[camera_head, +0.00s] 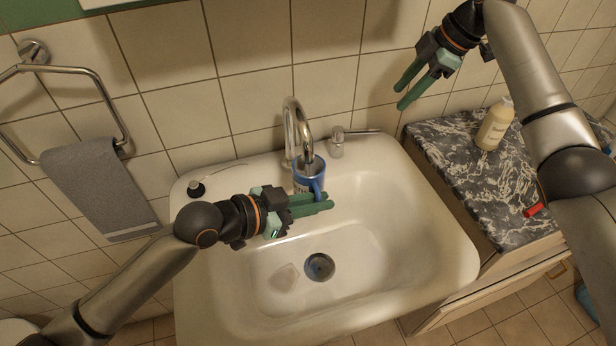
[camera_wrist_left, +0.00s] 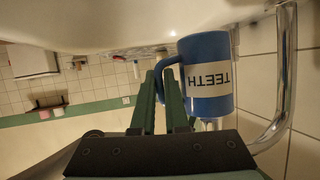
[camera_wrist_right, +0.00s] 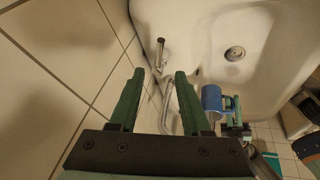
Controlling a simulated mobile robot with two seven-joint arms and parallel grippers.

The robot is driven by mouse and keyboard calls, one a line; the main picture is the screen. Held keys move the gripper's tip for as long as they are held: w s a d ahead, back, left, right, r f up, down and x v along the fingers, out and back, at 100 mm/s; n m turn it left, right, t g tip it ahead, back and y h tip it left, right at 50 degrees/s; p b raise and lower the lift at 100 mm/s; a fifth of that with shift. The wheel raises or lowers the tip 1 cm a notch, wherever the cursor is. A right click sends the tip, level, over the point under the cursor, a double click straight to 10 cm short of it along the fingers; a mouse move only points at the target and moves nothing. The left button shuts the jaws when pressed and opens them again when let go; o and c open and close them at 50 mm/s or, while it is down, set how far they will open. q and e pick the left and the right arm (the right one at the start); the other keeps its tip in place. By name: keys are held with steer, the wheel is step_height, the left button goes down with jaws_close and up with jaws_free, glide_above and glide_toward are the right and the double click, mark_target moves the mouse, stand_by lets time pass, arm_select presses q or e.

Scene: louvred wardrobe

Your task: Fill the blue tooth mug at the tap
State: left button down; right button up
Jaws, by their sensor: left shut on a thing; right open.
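The blue tooth mug (camera_head: 309,178) is held over the basin, under the mouth of the curved chrome tap (camera_head: 291,125). My left gripper (camera_head: 327,203) is shut on the mug's handle. The left wrist view shows the mug (camera_wrist_left: 207,72) upside down in the picture, with a white TEETH label. The right wrist view also shows the mug (camera_wrist_right: 211,98). The mug's inside is hidden, and I cannot tell whether water runs. The tap's lever (camera_head: 337,142) stands right of the spout. My right gripper (camera_head: 401,97) is open and empty, raised near the tiled wall.
The white washbasin (camera_head: 400,270) has a dark drain (camera_head: 319,267). A marble-topped counter (camera_head: 455,155) on the right carries a cream bottle (camera_head: 495,124) and a red object (camera_head: 534,210). A grey towel (camera_head: 98,190) hangs at left. A dark stopper (camera_head: 196,188) sits on the left rim.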

mark_target(357, 133)
arm_select(q)
steer(key=s+a, duration=0.3)
steer(key=s, duration=0.2)
steer(key=shift+s+a, duration=0.25)
steer(key=shift+s, duration=0.1)
arm_select(e)
steer(key=shift+a+f+m, duration=0.1)
steer(key=shift+f+m, duration=0.1)
steer(key=shift+m, duration=0.1)
steer(key=c, duration=0.3)
steer(key=f+m, duration=0.1)
steer(key=a+f+m+t+h, duration=0.1)
steer(key=m, duration=0.1)
steer(key=shift+w+a+m, duration=0.1)
steer(key=shift+w+m, duration=0.1)
steer(key=shift+m, duration=0.1)
jaws_close()
steer(key=shift+w+a+f+m+t+h, duration=0.4)
steer(key=shift+f+m+t+h, duration=0.65)
steer(key=shift+m, duration=1.3)
steer(key=shift+w+a+f+m+t+h, duration=0.25)
steer(key=shift+w+f+m+t, duration=0.35)
steer(key=shift+f+m, duration=1.35)
steer(key=shift+w+a+f+m+t+h, duration=0.3)
steer(key=shift+f+m+t+h, duration=0.5)
steer(key=shift+m, duration=2)
